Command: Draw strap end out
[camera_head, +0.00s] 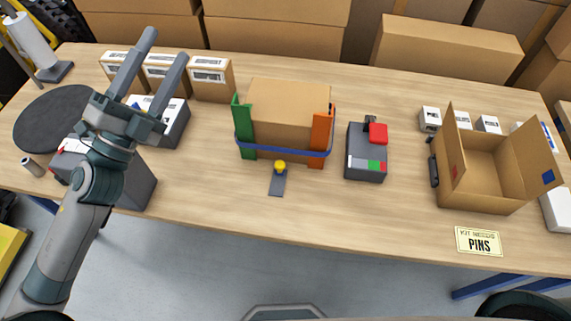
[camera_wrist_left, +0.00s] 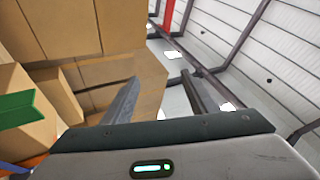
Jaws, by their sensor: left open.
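A closed cardboard box (camera_head: 288,108) stands mid-table with a green corner guard (camera_head: 242,128) on its left and an orange corner guard (camera_head: 321,135) on its right. A blue strap (camera_head: 300,153) runs around the box and guards, low on the front. A grey tab (camera_head: 277,187) with a yellow knob (camera_head: 280,166) lies on the table in front of the strap; I cannot tell whether they join. A loose strap end is not clearly visible. My left gripper (camera_head: 165,48) is open and empty, raised left of the box, pointing up; its fingers also show in the left wrist view (camera_wrist_left: 160,78). My right gripper is not in view.
A grey device (camera_head: 366,160) with a red block stands right of the box. Further right are an open carton (camera_head: 480,205) and a PINS card (camera_head: 479,241). Small labelled boxes (camera_head: 210,78) and a dark round mat (camera_head: 55,118) are left. The front middle table is clear.

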